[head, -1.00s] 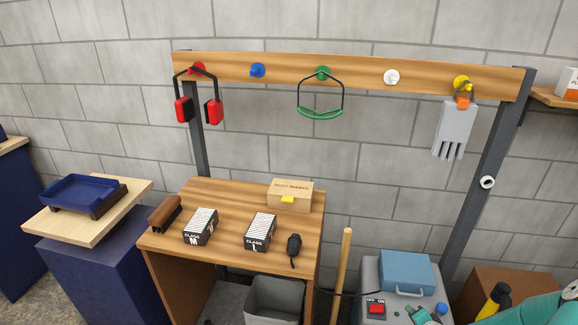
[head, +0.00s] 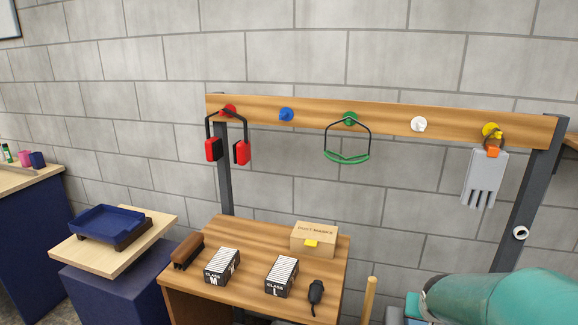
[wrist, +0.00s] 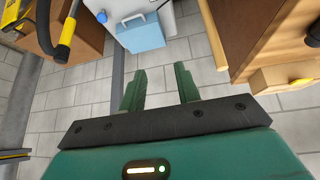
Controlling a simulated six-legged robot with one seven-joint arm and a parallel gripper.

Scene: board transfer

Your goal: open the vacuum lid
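The vacuum is a pale grey box (wrist: 178,22) with a blue lid (wrist: 141,38) that has a light handle, at the top of the wrist view. The lid looks closed. My gripper (wrist: 161,72) shows in the wrist view with its two green fingers spread apart and nothing between them. The fingers are apart from the lid, which appears beyond their tips. In the head view my teal arm covers the lower right and hides most of the vacuum. The fingers are not in the head view.
A wooden bench (head: 230,235) holds a dust masks box (head: 314,239), two filter boxes, a brush and a small black object. A peg rail (head: 385,118) above carries ear muffs, a green-banded item and a glove. A broom handle (head: 368,300) stands beside the bench. A blue tray (head: 105,222) is at left.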

